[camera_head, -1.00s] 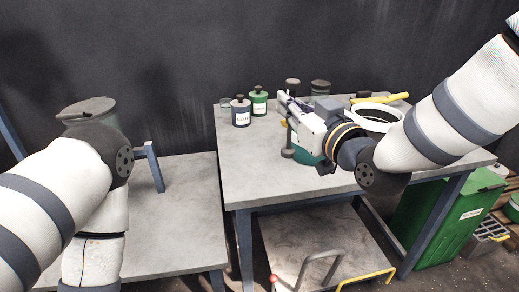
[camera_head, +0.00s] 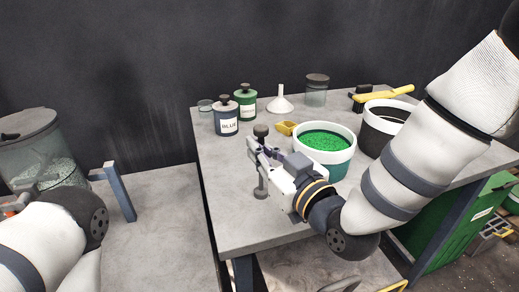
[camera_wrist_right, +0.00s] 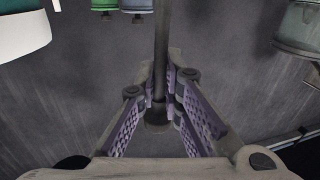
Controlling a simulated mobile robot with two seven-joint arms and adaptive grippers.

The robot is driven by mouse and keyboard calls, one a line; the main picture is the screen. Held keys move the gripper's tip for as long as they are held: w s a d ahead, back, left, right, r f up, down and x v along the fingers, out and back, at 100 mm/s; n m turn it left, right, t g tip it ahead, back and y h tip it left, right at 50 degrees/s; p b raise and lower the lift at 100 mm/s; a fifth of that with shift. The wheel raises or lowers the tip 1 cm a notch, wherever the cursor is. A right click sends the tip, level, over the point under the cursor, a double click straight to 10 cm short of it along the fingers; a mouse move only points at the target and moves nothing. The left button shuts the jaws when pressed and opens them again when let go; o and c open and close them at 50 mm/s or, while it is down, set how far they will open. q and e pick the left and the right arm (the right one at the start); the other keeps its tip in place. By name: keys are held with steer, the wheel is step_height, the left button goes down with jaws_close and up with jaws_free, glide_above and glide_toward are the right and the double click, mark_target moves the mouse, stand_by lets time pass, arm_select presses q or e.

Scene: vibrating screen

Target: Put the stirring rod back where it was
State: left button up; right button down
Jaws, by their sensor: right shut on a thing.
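The stirring rod (camera_head: 262,178) is a dark upright rod with a round knob on top and a wide foot below. My right gripper (camera_head: 262,158) is shut on it at mid-height, left of the white-rimmed bowl of green granules (camera_head: 325,165). The rod also shows between the purple-padded fingers in the right wrist view (camera_wrist_right: 161,40). The foot is over or on the table (camera_head: 228,185); I cannot tell if it touches. My left arm is at the lower left; its gripper is out of view.
A dark bowl (camera_head: 383,138) and a yellow-handled brush (camera_head: 385,93) are at the right. The table's left front is clear.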

steer(key=c, duration=1.7)
jaws_free()
steer(key=shift+w, duration=0.1)
arm_select(q)
steer(key=shift+w, duration=0.1)
steer(key=shift+w+r+p, duration=0.3)
steer(key=shift+w+r, duration=0.05)
steer(key=shift+r, duration=0.05)
arm_select(e)
steer(key=v, duration=1.2)
steer(key=shift+r, duration=0.2)
